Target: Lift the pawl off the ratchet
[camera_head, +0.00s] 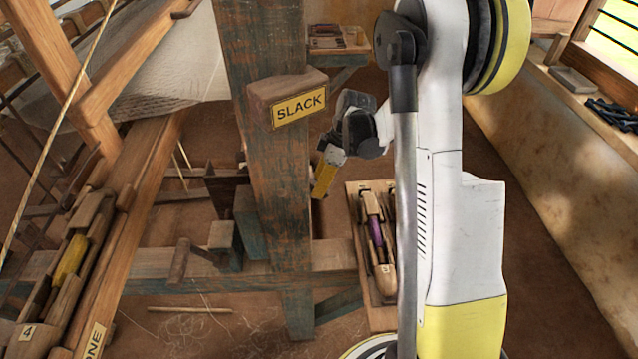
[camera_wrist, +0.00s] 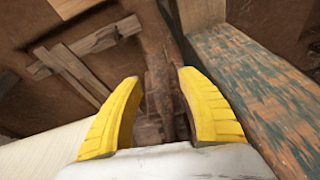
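My gripper (camera_head: 320,194) points down just right of the worn blue-green post (camera_head: 272,150), its yellow fingers partly visible in the head view. In the wrist view my gripper (camera_wrist: 159,76) has its two yellow fingers spread apart. Narrow dark brown wooden parts (camera_wrist: 160,88) lie beyond and between the fingertips; I cannot tell whether they are the pawl or the ratchet, or whether the fingers touch them. No toothed wheel can be made out in either view. The post also fills the right of the wrist view (camera_wrist: 255,90).
A wooden block marked SLACK (camera_head: 290,100) sticks out from the post above my gripper. A tray (camera_head: 353,235) of shuttles stands to the right. A blue-green crossbeam (camera_head: 335,262) runs low across the frame. Loom timbers (camera_head: 135,190) and pale cloth (camera_head: 185,65) fill the left.

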